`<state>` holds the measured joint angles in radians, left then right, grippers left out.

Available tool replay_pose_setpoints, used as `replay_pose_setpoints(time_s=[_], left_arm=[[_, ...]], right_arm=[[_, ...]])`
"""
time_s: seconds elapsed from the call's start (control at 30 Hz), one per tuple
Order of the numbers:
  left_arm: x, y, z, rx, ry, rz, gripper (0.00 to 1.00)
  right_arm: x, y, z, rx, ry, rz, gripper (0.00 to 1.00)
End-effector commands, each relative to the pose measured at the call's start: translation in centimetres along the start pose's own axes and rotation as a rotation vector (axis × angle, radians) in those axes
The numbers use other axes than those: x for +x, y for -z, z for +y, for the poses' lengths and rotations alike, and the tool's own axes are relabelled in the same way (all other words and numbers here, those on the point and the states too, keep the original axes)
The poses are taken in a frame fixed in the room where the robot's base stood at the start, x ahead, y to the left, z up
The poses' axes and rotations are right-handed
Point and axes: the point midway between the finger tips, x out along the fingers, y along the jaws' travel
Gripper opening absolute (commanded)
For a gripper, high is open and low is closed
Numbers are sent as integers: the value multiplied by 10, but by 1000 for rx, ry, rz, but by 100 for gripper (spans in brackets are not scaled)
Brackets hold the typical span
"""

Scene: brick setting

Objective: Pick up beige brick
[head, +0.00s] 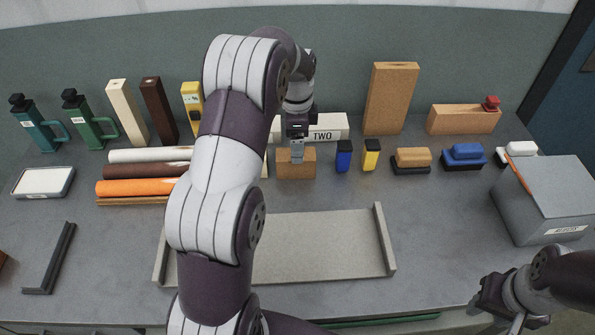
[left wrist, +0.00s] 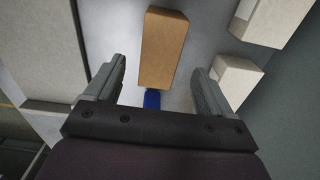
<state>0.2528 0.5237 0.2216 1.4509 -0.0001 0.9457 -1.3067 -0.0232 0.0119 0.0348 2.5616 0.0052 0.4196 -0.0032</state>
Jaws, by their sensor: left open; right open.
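A small tan-beige brick (head: 296,165) stands on the grey table near the middle, in front of a cream block marked TWO (head: 330,128). My left gripper (head: 297,153) is pointing down over this brick, with its fingers only partly visible in the head view. In the left wrist view the brick (left wrist: 164,48) lies ahead between the open fingers (left wrist: 158,88), with clear space on both sides and no visible grip. My right gripper (head: 497,308) is at the lower right, open and empty, away from the brick.
Small blue (head: 344,156) and yellow (head: 371,154) blocks stand right of the brick. A tall tan block (head: 390,98) is behind. A grey tray (head: 320,262) lies in front. Rolls (head: 140,187) lie left; a grey box (head: 548,200) stands right.

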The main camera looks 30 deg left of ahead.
Motion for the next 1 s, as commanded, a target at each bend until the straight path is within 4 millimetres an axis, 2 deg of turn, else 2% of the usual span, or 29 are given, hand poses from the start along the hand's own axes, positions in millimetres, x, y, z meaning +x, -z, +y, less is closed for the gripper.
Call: replay_pose_setpoints(time_s=[0.17, 0.4, 0.67, 0.87, 0.9, 1.0], left_arm=[[19, 0, 1, -1, -4, -1, 83], [60, -3, 2, -1, -1, 0, 83], [65, -3, 2, -1, 0, 0, 83], [65, -3, 2, -1, 0, 0, 21], [65, -3, 2, -1, 0, 0, 18], [65, -3, 2, -1, 1, 1, 18]], right_arm=[[-5, 2, 0, 0, 0, 5, 42], [-6, 2, 0, 0, 0, 4, 42], [-6, 2, 0, 0, 0, 4, 42], [-6, 2, 0, 0, 0, 4, 42], [-6, 2, 0, 0, 0, 4, 42], [-6, 2, 0, 0, 0, 4, 42]])
